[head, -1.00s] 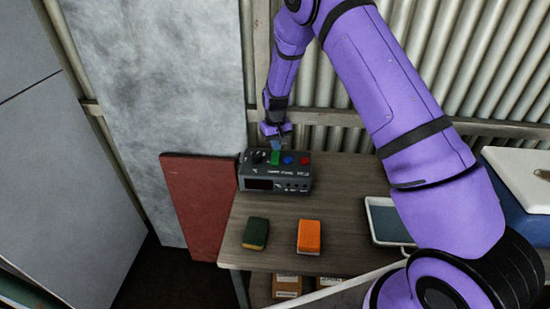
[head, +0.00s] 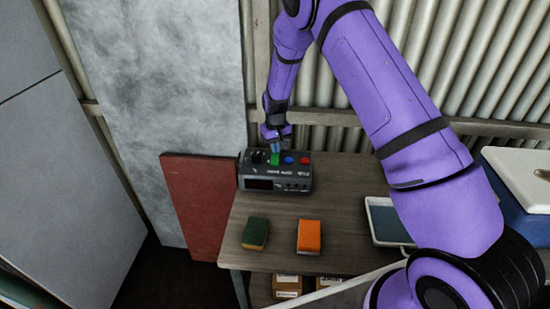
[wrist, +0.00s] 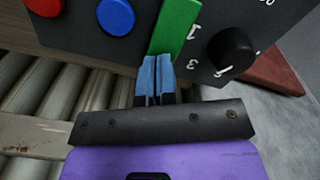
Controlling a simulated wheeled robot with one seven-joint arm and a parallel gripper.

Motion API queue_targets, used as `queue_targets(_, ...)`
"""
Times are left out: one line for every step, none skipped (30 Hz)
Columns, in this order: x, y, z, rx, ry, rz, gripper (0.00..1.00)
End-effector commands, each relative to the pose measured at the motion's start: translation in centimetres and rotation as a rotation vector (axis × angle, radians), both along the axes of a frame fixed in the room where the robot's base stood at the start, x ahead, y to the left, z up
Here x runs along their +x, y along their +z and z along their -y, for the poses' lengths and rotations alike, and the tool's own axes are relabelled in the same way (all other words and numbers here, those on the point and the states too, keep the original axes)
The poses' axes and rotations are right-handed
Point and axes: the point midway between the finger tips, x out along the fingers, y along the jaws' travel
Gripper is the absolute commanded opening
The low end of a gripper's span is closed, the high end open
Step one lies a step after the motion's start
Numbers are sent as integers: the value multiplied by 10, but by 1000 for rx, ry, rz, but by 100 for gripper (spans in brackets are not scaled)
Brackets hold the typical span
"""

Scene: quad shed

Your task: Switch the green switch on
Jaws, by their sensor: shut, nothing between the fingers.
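The green switch (head: 275,159) is on the top of a dark grey control box (head: 256,170) at the back left of the bench. In the wrist view the green switch (wrist: 175,25) is a long green rocker beside a "1" mark. My gripper (head: 273,145) is shut and empty, pointing down at the back end of the switch. In the wrist view the blue fingertips (wrist: 156,62) are together right at the near end of the switch. I cannot tell if they touch it.
The box also has a blue button (head: 288,160), a red button (head: 305,161) and a black knob (wrist: 231,50). A tray (head: 386,222) is to the right. A corrugated wall (head: 345,148) stands close behind.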

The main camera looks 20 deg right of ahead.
Motion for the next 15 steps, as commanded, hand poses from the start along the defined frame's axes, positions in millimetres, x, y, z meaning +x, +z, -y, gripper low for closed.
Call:
queue_targets(0,-1,0,0,0,0,0)
queue_targets(0,-1,0,0,0,0,0)
queue_targets(0,-2,0,0,0,-1,0)
queue_targets(0,-2,0,0,0,-1,0)
queue_targets(0,-2,0,0,0,-1,0)
queue_targets(0,-3,0,0,0,-1,0)
queue_targets(0,-3,0,0,0,-1,0)
queue_targets(0,-4,0,0,0,-1,0)
queue_targets(0,-4,0,0,0,0,0)
queue_targets(0,-5,0,0,0,0,0)
queue_targets(0,-5,0,0,0,0,0)
queue_targets(0,-5,0,0,0,0,0)
queue_targets(0,-5,0,0,0,0,0)
queue_targets(0,-4,0,0,0,0,0)
queue_targets(0,-3,0,0,0,0,0)
